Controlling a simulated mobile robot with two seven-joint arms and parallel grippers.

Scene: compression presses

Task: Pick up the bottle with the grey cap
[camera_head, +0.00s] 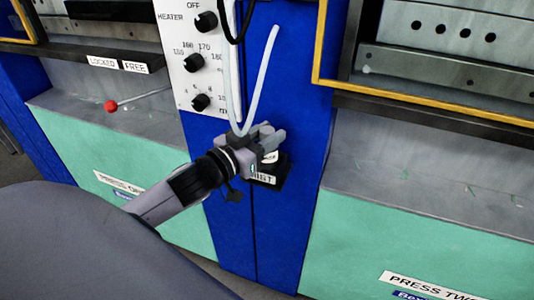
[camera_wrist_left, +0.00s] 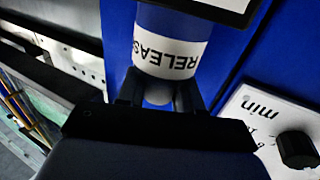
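A blue bottle (camera_wrist_left: 166,52) with a white label reading RELEASE fills the upper middle of the left wrist view. A rounded grey end (camera_wrist_left: 158,96), which looks like its cap, shows between the two fingers of my left gripper (camera_wrist_left: 160,92). The fingers stand apart on either side of it, and I see no firm grip on it. In the head view my left gripper (camera_head: 268,136) is at the blue column, just above a small black holder (camera_head: 270,178). The gripper hides most of the bottle there; a bit of white label shows below the fingers. My right gripper is not in view.
A white heater panel (camera_head: 197,60) with black knobs is on the column above and left of the gripper. Pale tubes (camera_head: 263,75) hang down to right behind it. Presses with grey beds (camera_head: 430,170) stand on both sides. A red-knobbed lever (camera_head: 111,106) sticks out at left.

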